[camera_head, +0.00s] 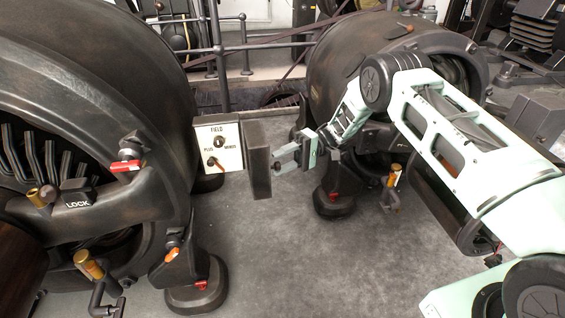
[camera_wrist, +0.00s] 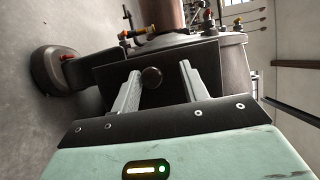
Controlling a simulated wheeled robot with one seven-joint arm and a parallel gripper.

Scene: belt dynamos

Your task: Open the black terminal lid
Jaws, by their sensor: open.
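The black terminal lid (camera_head: 258,160) is an upright dark panel at the right side of the white FIELD plate (camera_head: 218,145) in the head view. In the wrist view, the lid (camera_wrist: 112,76) fills the space ahead of the fingers and carries a round dark knob (camera_wrist: 152,77). My gripper (camera_head: 278,161) is just right of the lid, pointing at it. In the wrist view, my gripper (camera_wrist: 160,72) is open, and the knob appears between its two fingers. I cannot tell whether the fingers touch the knob. The knob is hidden in the head view.
A large dark dynamo (camera_head: 90,70) stands at the left, with a LOCK part (camera_head: 77,204) and red and orange handles. Another dynamo (camera_head: 330,75) stands behind my arm. Grey floor (camera_head: 275,255) lies clear between them. Dark railings (camera_head: 245,45) run along the back.

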